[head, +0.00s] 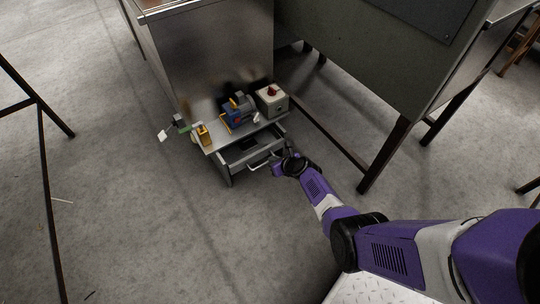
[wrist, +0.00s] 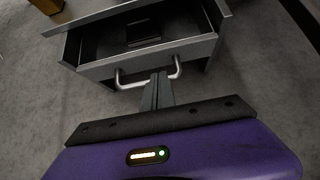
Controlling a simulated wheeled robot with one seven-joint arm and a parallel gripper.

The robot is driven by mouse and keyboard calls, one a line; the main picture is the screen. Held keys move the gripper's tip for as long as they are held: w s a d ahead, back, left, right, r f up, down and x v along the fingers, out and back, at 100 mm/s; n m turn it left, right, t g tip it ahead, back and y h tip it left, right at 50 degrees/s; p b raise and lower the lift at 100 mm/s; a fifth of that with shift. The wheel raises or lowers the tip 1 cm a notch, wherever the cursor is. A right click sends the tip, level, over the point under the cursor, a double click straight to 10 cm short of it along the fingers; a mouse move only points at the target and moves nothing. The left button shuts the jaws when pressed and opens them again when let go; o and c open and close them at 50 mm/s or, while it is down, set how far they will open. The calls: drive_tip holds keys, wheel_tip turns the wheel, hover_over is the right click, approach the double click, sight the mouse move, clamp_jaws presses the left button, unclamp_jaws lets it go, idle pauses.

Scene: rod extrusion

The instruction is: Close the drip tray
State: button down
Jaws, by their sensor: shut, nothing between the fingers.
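The drip tray (wrist: 100,69) is a grey metal drawer under a low bench. It stands pulled out, with its dark inside showing in the wrist view. It also shows in the head view (head: 236,165) below the bench top. A light bar handle (wrist: 133,85) is on its front face. My gripper (wrist: 160,76) is shut and empty, with its fingertips close to the drawer front at the right part of the handle. I cannot tell if they touch it. In the head view my gripper (head: 278,168) is at the right front of the drawer.
On the bench top (head: 215,148) stand a blue and grey motor unit (head: 238,112), a yellow part (head: 203,135) and a grey box with a red button (head: 271,100). A dark table leg (head: 385,153) stands to the right. The floor in front is clear.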

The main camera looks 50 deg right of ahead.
drive_tip(key=p+v, duration=0.6)
drive_tip(key=v, duration=0.2)
drive_tip(key=shift+s+r, duration=0.2)
drive_tip(key=shift+s, duration=0.15)
drive_tip(key=shift+a, duration=0.1)
